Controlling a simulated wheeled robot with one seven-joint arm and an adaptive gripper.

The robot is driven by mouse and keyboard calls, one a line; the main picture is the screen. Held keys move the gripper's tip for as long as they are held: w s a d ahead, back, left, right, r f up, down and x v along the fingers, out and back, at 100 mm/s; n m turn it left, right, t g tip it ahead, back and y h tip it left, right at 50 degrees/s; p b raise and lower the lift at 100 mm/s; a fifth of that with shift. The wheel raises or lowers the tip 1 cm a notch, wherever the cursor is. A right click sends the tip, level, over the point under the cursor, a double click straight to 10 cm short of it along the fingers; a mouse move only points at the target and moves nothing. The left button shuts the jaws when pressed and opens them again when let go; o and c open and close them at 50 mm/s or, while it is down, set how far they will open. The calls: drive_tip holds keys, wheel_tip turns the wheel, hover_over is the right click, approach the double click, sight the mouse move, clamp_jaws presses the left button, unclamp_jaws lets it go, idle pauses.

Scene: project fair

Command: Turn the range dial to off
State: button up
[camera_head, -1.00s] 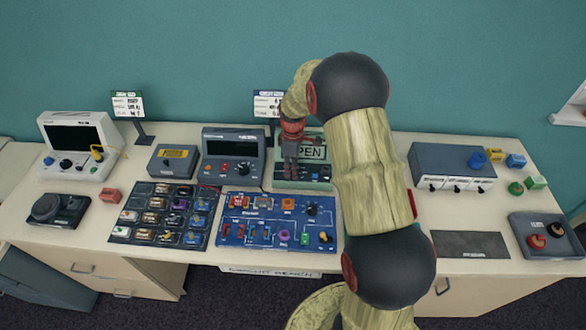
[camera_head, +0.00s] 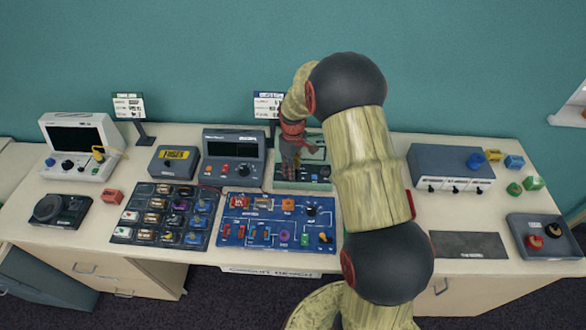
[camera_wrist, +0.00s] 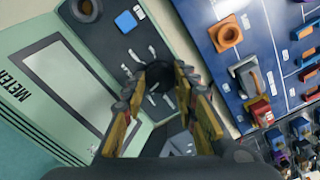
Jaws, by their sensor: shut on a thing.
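The green meter (camera_wrist: 20,48) fills the left of the wrist view, with a wide blank grey screen (camera_wrist: 68,95) and a dark control panel. Its round black range dial (camera_wrist: 158,73) sits on that panel, ringed by short white marks. My gripper (camera_wrist: 160,82) is shut on the dial, one fingertip at each side. The fingers hide part of the dial, and I cannot read its pointer. A blue button (camera_wrist: 126,21) and a dark round socket (camera_wrist: 85,9) are on the same panel. In the head view my gripper (camera_head: 290,165) covers the left part of the meter (camera_head: 315,185).
The blue circuit board (camera_head: 272,240) lies just in front of the meter. A grey bench instrument (camera_head: 233,145) stands close on its left. A grey box with switches (camera_head: 450,165) is to the right, beyond my arm. A dark mat (camera_head: 468,245) lies bare at front right.

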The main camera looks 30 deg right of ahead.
drive_tip(key=shift+m, duration=1.1)
drive_tip(key=o, duration=1.2)
wheel_tip(320, 180, up, 12)
drive_tip(key=shift+m, duration=0.3)
